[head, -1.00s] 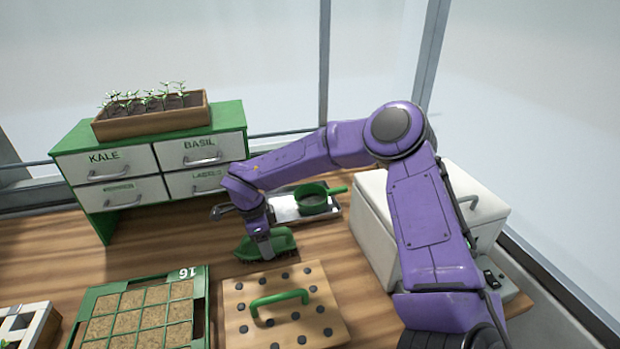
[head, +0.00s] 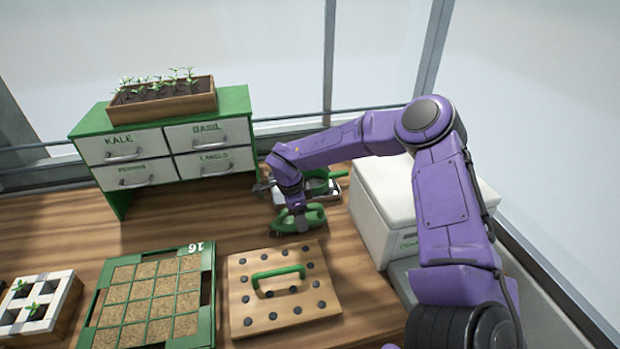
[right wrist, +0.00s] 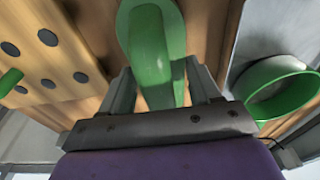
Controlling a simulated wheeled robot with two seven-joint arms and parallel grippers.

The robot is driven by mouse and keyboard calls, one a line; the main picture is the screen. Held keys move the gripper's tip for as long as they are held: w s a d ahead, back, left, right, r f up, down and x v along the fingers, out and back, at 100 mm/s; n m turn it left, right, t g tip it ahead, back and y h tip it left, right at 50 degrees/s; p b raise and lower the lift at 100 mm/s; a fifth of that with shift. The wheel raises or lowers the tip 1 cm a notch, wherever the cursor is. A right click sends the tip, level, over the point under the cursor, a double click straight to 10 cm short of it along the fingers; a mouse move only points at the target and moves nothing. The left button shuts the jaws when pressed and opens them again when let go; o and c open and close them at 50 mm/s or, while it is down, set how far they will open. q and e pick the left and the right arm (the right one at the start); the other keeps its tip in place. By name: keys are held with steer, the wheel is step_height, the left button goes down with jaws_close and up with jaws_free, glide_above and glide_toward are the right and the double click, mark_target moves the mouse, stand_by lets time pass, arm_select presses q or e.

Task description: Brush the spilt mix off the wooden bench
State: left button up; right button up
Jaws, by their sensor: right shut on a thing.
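A green hand brush (head: 300,220) with dark bristles is at the bench behind the dibber board. My right gripper (head: 297,207) is shut on the brush's handle. In the right wrist view the green handle (right wrist: 152,50) lies between the two fingers. The wooden bench (head: 180,215) spreads under everything. I cannot make out any spilt mix on the parts of it that show. Whether the bristles touch the bench is hard to tell. My left gripper is not in view.
The dibber board (head: 300,312) with a green handle lies just in front of the brush. A green seed tray (head: 208,300) is left of it. A white box (head: 372,220) stands right. Bench left of the brush is clear.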

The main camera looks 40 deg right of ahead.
steer(key=shift+s+d+p, duration=0.25)
steer(key=shift+s+d, duration=0.05)
steer(key=shift+d, duration=0.25)
steer(key=shift+s+d+p, duration=0.2)
steer(key=shift+s+d, duration=0.1)
steer(key=shift+d, duration=0.2)
step_height(320, 180, up, 4)
steer(key=shift+f+p, duration=0.25)
steer(key=shift+p, duration=0.95)
arm_select(q)
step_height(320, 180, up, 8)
steer(key=p, duration=0.4)
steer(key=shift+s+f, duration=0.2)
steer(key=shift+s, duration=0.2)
arm_select(e)
steer(key=shift+a+r, duration=0.1)
steer(key=shift+r, duration=2.15)
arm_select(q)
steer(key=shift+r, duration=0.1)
arm_select(e)
steer(key=shift+r, duration=0.1)
